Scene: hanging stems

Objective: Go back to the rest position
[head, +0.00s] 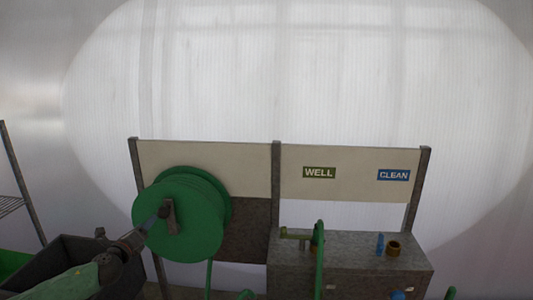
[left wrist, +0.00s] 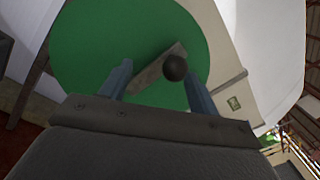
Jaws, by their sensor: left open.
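A large green reel (head: 178,215) is mounted on the left side of the frame board. Its crank arm (head: 172,215) stands out from its face; in the left wrist view the grey crank bar (left wrist: 158,70) ends in a dark round knob (left wrist: 175,67). My left gripper (head: 155,220) is in front of the reel, near the crank. In the left wrist view its two fingers are apart, with the crank and knob seen between them. Whether a finger touches the crank I cannot tell. My right gripper is not seen in either view.
Signs WELL (head: 319,173) and CLEAN (head: 394,175) are on the board. A dark bin (head: 75,249) and a shelf rack (head: 20,190) stand at the left.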

